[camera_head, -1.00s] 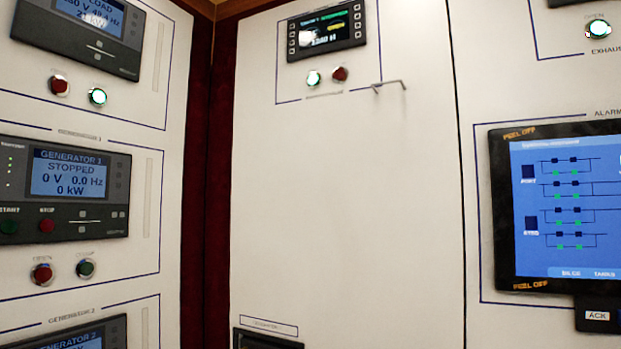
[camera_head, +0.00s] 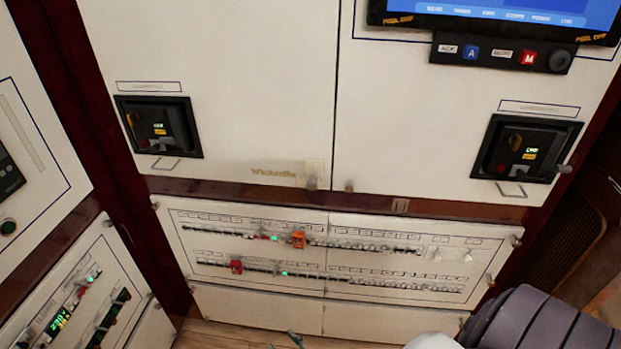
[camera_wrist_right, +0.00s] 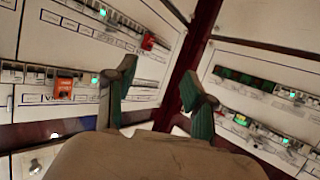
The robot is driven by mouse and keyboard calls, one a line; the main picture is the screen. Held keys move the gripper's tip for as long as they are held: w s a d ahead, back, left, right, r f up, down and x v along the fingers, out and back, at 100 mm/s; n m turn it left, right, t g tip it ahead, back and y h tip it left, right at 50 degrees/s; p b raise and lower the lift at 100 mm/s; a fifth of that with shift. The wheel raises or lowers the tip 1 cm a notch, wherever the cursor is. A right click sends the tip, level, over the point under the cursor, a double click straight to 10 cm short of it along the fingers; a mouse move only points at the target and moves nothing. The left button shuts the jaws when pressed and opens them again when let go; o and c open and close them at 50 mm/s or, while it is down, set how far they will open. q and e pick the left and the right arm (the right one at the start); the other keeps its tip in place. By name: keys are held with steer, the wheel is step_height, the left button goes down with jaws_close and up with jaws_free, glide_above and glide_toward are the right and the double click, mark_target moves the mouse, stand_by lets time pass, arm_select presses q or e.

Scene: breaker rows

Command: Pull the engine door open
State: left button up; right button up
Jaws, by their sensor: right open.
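White cabinet doors fill the head view; I cannot tell which is the engine door. The upper left door (camera_head: 235,90) and upper right door (camera_head: 420,120) are flush, with a narrow seam between them. Small knobs (camera_head: 311,184) sit near their lower edges beside the seam. Below is a wide breaker panel (camera_head: 300,222). My right gripper (camera_wrist_right: 160,95) is open and empty in the wrist view, its green-padded fingers apart in front of the breaker panels. In the head view only a small greenish tip shows at the bottom edge. My left gripper is not in view.
Black breaker units (camera_head: 158,127) and (camera_head: 523,150) have wire handles below them. An angled panel (camera_head: 70,295) stands at left. My grey arm covers the lower right corner. A strip of wooden floor (camera_head: 225,336) shows below the panels.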

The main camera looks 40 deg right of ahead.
steer(key=w+d+r+m+t+h+p, duration=0.1)
steer(key=w+d+r+m+t+h, duration=0.2)
steer(key=r, duration=0.7)
steer(key=w+d+r+m+t+h+p, duration=0.1)
steer(key=w+d+r+h, duration=0.2)
steer(key=r, duration=0.7)
steer(key=m+g+h+p, duration=0.1)
steer(key=m+g+h, duration=0.45)
steer(key=m, duration=0.25)
glide_toward(312, 188)
steer(key=shift+t+h, duration=0.35)
steer(key=shift+h, duration=0.1)
steer(key=x, duration=0.7)
steer(key=f+p+x, duration=0.1)
steer(key=x, duration=0.2)
steer(key=shift+w+d+f, duration=0.1)
steer(key=shift+w, duration=0.2)
jaws_close()
